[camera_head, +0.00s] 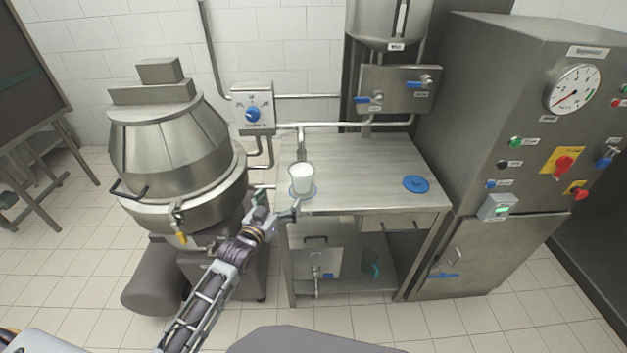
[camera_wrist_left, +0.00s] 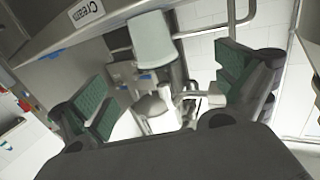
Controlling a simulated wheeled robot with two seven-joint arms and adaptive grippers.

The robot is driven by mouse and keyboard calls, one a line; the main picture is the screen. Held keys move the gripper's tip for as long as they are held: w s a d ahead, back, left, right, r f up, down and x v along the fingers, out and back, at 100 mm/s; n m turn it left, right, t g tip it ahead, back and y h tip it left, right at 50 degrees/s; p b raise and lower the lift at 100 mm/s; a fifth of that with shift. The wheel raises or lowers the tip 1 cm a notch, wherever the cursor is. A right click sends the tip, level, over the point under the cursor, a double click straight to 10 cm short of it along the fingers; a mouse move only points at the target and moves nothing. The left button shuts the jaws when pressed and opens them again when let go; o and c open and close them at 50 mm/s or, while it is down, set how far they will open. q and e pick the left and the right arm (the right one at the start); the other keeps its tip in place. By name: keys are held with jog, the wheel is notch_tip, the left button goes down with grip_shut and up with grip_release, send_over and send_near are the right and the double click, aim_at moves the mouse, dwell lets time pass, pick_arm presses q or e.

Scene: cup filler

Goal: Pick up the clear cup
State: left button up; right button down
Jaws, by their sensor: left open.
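The clear cup (camera_head: 301,177) looks whitish and translucent. It stands upright on a round blue mat (camera_head: 303,194) near the left front edge of the steel table. My left gripper (camera_head: 277,203) is open, with its fingers at the table's front left edge, just short of the cup and lower in the picture. In the left wrist view the cup (camera_wrist_left: 152,40) shows beyond the open, green-padded fingers of the left gripper (camera_wrist_left: 165,92), above the gap between them. The gripper looks empty and apart from the cup. My right gripper is not in view.
The steel table (camera_head: 360,160) is mostly bare, with a second blue disc (camera_head: 415,184) at its right. A mixing kettle (camera_head: 175,150) stands left, close to my left arm. A pipe (camera_head: 301,145) rises behind the cup. A control cabinet (camera_head: 530,110) borders the right.

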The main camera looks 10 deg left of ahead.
pick_arm(q)
jog(key=r, duration=0.1)
jog(key=d+r, duration=0.1)
jog(key=shift+w+d+r, duration=0.1)
jog(key=shift+r, duration=0.2)
jog(key=shift+w, duration=0.15)
